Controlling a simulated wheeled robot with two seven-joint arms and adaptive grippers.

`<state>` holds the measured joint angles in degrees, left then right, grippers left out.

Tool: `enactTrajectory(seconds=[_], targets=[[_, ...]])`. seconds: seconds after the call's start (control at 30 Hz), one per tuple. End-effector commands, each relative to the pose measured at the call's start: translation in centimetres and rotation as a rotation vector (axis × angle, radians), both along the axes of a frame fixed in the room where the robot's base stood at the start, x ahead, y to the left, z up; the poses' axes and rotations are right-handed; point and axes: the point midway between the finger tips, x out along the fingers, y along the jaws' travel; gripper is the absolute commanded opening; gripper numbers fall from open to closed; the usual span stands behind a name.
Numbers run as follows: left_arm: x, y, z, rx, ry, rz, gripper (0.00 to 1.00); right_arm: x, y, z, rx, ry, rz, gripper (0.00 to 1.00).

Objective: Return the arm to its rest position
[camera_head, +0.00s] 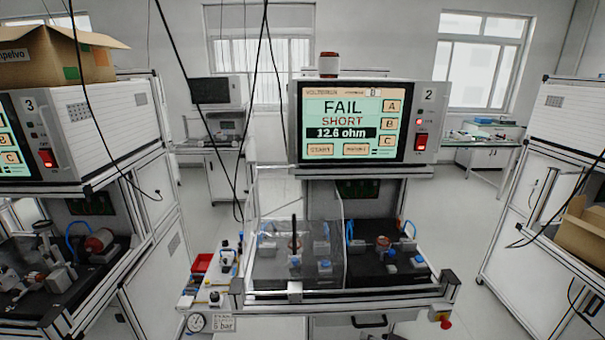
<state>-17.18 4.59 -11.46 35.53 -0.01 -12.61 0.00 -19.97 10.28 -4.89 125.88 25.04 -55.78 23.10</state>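Neither of my arms nor grippers shows in the head view. In the middle stands test station 2, whose screen (351,124) reads FAIL, SHORT, 12.6 ohm. Below it is the station's black work surface (365,270) with two fixtures. A small copper-coloured stator (383,242) sits in the right fixture. Whether anything is clamped there is too small to tell.
Station 3 (100,140) stands at the left with a cardboard box (55,58) on top. Another white cabinet (550,120) stands at the right with a cardboard box (583,230). Black cables hang at left of centre. A red bin (202,263) and gauge (196,322) sit beside station 2.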

Motion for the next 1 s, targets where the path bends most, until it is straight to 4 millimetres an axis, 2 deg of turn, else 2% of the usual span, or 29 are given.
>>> enactTrajectory(seconds=[0.2, 0.43, 0.7, 1.0], targets=[[0.0, 0.0, 0.0, 0.000, 0.000, 0.000, 0.00, -5.2, -0.9, -1.7, -0.224, 0.103, 0.110, 0.00], [0.0, 0.0, 0.0, 0.000, 0.000, 0.000, 0.00, -10.3, -2.6, -2.5, -0.420, 0.218, 0.212, 0.00], [0.0, 0.0, 0.0, 0.000, 0.000, 0.000, 0.00, -13.7, -4.0, -2.6, -0.535, 0.304, 0.273, 0.00], [0.0, 0.0, 0.0, 0.000, 0.000, 0.000, 0.00, -16.3, -5.2, -2.3, -0.612, 0.370, 0.316, 0.00]])
